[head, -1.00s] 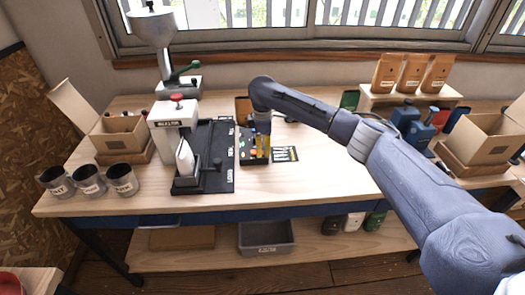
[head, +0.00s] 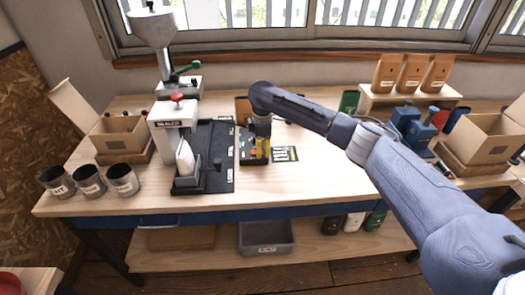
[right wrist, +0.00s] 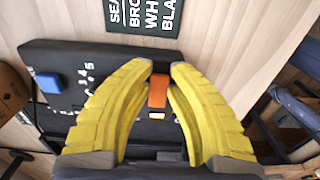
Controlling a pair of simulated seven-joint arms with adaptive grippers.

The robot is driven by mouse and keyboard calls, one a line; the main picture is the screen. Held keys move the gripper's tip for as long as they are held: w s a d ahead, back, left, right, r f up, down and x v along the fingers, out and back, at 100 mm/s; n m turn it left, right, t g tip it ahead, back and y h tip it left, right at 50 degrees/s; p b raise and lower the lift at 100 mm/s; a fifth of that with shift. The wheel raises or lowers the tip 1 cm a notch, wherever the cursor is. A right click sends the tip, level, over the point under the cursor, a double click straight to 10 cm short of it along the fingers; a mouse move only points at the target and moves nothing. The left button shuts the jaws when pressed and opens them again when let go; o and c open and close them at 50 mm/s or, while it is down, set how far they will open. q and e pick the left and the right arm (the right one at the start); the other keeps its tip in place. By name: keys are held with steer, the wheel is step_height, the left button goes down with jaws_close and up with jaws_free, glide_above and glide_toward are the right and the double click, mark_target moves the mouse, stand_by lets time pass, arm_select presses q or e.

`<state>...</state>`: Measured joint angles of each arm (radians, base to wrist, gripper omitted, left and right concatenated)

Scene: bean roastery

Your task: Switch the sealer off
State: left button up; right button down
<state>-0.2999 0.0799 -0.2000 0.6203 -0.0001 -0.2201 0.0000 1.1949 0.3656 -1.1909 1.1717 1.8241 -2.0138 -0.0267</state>
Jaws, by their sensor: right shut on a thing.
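The sealer (head: 172,136) is a white machine with a red knob on top, standing left of centre on the bench in the head view. A dark control panel (head: 246,158) with small coloured controls lies to its right. My right gripper (head: 262,153) points down over the panel. In the right wrist view its yellow fingers (right wrist: 163,68) are shut on an orange switch (right wrist: 158,91) on the dark panel, which also shows a blue button (right wrist: 48,82) and printed numbers. The switch's on or off position cannot be told. My left gripper is not in view.
A dark card with white print (head: 285,154) lies right of the panel. Three labelled cups (head: 89,181) and an open carton (head: 120,134) stand at the left. Blue-grey equipment (head: 410,122) is at the right. The front middle of the bench is clear.

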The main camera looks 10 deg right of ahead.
mark_target(252, 152)
steer(key=shift+a+h, duration=0.2)
steer(key=shift+h, duration=0.6)
steer(key=shift+r+g+h, duration=0.15)
steer(key=shift+g+h, duration=0.15)
steer(key=shift+h, duration=0.6)
steer(key=c, duration=1.5)
jaws_free()
steer(key=shift+r, duration=0.1)
steer(key=v, duration=1.1)
steer(key=shift+a+r, duration=0.15)
steer(key=shift+r, duration=0.25)
